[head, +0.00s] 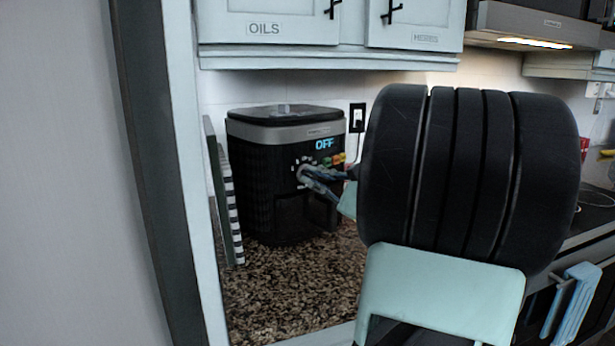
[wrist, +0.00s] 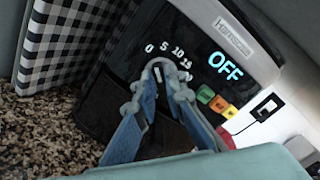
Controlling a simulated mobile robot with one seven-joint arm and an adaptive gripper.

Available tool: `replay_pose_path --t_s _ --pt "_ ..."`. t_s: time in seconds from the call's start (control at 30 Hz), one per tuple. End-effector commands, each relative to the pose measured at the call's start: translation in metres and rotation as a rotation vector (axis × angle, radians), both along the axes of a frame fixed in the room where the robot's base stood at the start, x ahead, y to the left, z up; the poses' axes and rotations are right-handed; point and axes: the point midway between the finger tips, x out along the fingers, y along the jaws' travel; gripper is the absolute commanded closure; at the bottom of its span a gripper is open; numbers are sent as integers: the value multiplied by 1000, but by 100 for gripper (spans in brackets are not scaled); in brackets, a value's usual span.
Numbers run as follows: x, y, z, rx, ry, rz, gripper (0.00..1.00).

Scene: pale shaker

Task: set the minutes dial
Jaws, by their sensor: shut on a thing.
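A black appliance (head: 262,190) with a silver band and a glowing blue "OFF" display stands on the counter in the head view. The minutes dial (wrist: 158,73) sits on its front face, with the numbers 0, 5, 10 and 15 printed around it in the wrist view. My gripper (wrist: 163,80) has its blue-grey fingers around the dial, one on each side, shut on it. The fingers hide much of the dial. In the head view my gripper (head: 305,174) reaches the appliance's front from the right.
Green, orange and red buttons (wrist: 215,102) lie right of the dial, close to my fingers. Books, one with a checkered cover (head: 230,205), lean left of the appliance. A wall outlet (head: 357,117) is behind it. Cabinets (head: 270,25) hang above. The speckled counter (head: 285,295) in front is clear.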

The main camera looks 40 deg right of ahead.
Motion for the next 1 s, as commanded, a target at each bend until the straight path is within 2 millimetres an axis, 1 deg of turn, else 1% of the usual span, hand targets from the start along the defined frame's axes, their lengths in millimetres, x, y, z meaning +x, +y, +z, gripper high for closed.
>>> replay_pose_path --t_s 0.1,0.6,0.83,0.87,1.0 --pt "0 0 -3 -25 -2 -1 100" --pt "0 0 -2 -131 -5 0 100" --pt "0 0 0 -135 -5 -1 100" --pt "0 0 0 -135 -5 -1 88" --pt "0 0 0 -134 -5 -1 72"
